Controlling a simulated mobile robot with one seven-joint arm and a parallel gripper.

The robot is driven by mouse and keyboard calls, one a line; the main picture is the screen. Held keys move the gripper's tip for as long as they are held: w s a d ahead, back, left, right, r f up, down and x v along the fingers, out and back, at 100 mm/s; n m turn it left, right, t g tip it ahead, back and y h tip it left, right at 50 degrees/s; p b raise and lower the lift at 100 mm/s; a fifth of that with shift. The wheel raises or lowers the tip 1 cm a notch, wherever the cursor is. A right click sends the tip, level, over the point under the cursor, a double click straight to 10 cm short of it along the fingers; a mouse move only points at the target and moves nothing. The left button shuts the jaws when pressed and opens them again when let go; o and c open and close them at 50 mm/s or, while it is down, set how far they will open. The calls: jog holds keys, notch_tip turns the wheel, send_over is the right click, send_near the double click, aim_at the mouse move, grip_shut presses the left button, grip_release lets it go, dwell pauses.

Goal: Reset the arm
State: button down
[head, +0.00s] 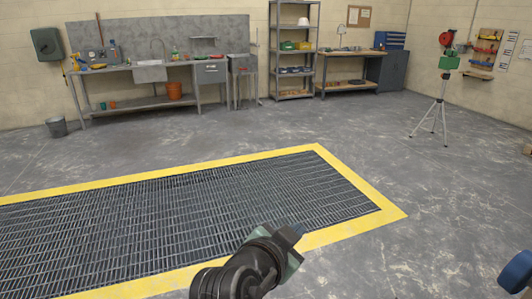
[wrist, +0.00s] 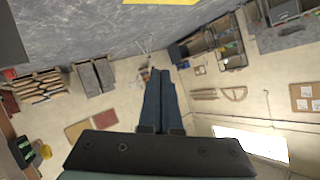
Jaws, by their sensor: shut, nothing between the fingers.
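My arm reaches in from the bottom edge of the head view, with my gripper (head: 292,232) at its end, above the front right part of the floor grating. In the wrist view my gripper (wrist: 160,78) shows two blue-grey fingers side by side, pressed together. Nothing is held between them. No object is close to the fingertips.
A floor grating (head: 180,215) has a yellow border (head: 385,212). A steel bench with a sink (head: 150,71) and a shelf rack (head: 294,60) stand along the back wall. A tripod (head: 440,105) stands right. The concrete floor between is clear. A blue object (head: 516,272) shows bottom right.

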jog(key=s+a+r+n+t+y+p, duration=0.1)
jog(key=s+a+r+n+t+y, duration=0.2)
jog(key=r, duration=1.1)
jog(key=s+a+r+n+t+p, duration=0.1)
jog(key=r+n+t+p, duration=0.15)
jog(key=r+t, duration=0.7)
jog(key=s+a+r+n+t+y, duration=0.1)
jog(key=s+r+n, duration=0.1)
jog(key=s+r, duration=0.4)
jog(key=s+r+n+t+y+p, duration=0.1)
jog(key=s+r, duration=0.6)
jog(key=r, duration=0.8)
jog(key=shift+s+a+n+t+y, duration=0.15)
jog(key=shift+a+n+t+y, duration=0.2)
jog(key=shift+n+t+y, duration=0.55)
